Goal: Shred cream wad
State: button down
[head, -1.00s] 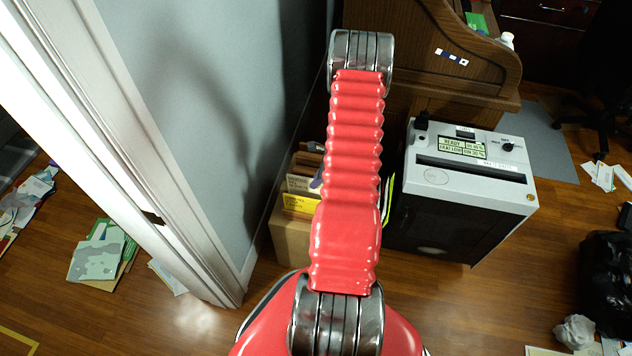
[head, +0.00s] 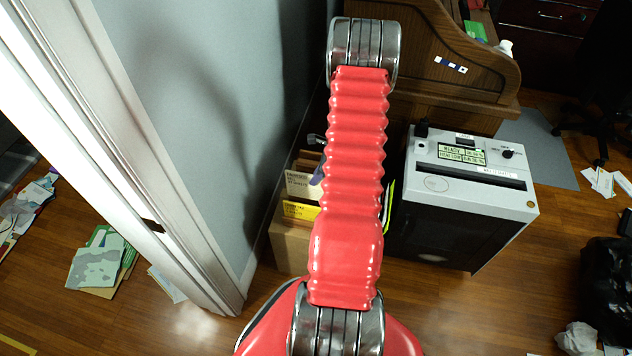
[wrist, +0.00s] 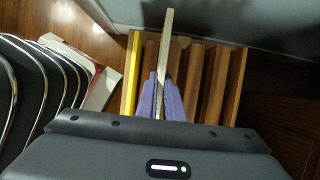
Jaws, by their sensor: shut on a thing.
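The cream wad (wrist: 167,45) is a thin cream slab standing on edge among the folders. In the head view its printed face (head: 299,187) shows just behind a yellow folder. My gripper (wrist: 162,88) has purple fingers, shut on the cream wad from both sides; in the head view one finger (head: 318,175) shows beside my red arm. The wad's lower part is hidden in the box. The shredder (head: 462,163) stands to the right, with a pale top, a dark slot across it and a black front.
A cardboard box (head: 291,243) against the wall holds the yellow folder (head: 300,210) and several brown ones (wrist: 194,70). A wooden desk (head: 455,95) stands behind the shredder. A black bag (head: 605,285) and crumpled paper (head: 577,338) lie at right. Floor before the shredder is clear.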

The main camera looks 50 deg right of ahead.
jog(key=shift+r, duration=2.1)
